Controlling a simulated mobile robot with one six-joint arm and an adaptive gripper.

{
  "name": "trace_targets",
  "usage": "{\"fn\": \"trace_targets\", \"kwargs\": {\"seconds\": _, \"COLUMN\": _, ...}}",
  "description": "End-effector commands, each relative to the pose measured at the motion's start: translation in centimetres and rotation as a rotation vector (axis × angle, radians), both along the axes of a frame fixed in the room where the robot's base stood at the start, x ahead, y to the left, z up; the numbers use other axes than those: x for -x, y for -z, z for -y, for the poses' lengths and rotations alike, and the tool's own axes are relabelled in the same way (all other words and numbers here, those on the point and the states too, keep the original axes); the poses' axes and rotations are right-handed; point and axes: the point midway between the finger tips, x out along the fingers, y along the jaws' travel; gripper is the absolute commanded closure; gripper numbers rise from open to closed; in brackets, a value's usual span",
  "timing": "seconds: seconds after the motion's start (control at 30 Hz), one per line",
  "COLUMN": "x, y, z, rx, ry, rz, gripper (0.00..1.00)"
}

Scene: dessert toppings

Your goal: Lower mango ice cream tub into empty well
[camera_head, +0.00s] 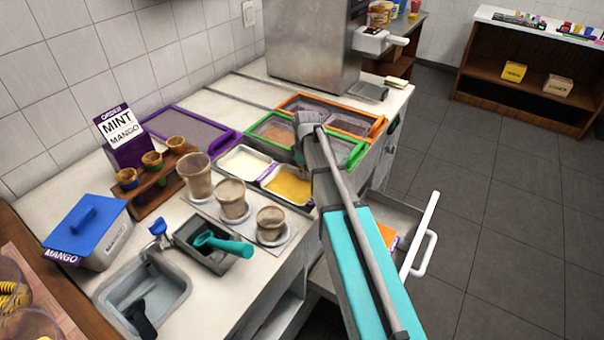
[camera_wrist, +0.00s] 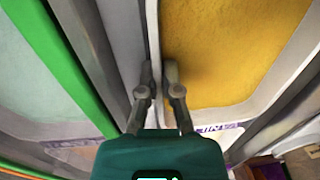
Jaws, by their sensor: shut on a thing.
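The mango ice cream tub (camera_head: 289,185) is a metal pan of yellow-orange ice cream, at the serving counter's front edge. In the wrist view its yellow contents (camera_wrist: 230,45) fill the upper right. My gripper (camera_wrist: 158,75) is shut on the tub's near wall, one finger on each side of the rim. In the head view my gripper (camera_head: 301,154) is at the tub's right end, partly hidden by my arm. The tub lies beside a tub of white ice cream (camera_head: 243,163), its rim about level with it. The well beneath is hidden, so I cannot tell whether it is fully seated.
A green-framed lid (camera_head: 345,150) and an orange-framed lid (camera_head: 330,112) lie just behind. A purple-framed lid (camera_head: 190,130) lies to the left. Several cups (camera_head: 231,198) stand in front on the left. An open drawer (camera_head: 410,215) juts out at the right below the counter.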

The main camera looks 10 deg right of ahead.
Motion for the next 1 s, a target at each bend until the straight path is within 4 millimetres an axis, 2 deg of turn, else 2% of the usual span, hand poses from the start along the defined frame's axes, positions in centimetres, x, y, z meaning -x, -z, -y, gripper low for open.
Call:
{"fn": "trace_targets", "kwargs": {"seconds": 0.3, "x": 0.02, "y": -0.02, "z": 0.01, "rx": -0.001, "ry": 0.000, "rz": -0.001, "gripper": 1.00}}
{"fn": "trace_targets", "kwargs": {"seconds": 0.33, "x": 0.02, "y": -0.02, "z": 0.01, "rx": -0.001, "ry": 0.000, "rz": -0.001, "gripper": 0.91}}
{"fn": "trace_targets", "kwargs": {"seconds": 0.5, "x": 0.02, "y": -0.02, "z": 0.01, "rx": -0.001, "ry": 0.000, "rz": -0.001, "gripper": 0.59}}
{"fn": "trace_targets", "kwargs": {"seconds": 0.57, "x": 0.00, "y": -0.01, "z": 0.01, "rx": 0.000, "ry": 0.000, "rz": 0.000, "gripper": 0.51}}
{"fn": "trace_targets", "kwargs": {"seconds": 1.0, "x": -0.16, "y": 0.01, "z": 0.13, "rx": 0.003, "ry": 0.001, "rz": 0.003, "gripper": 0.51}}
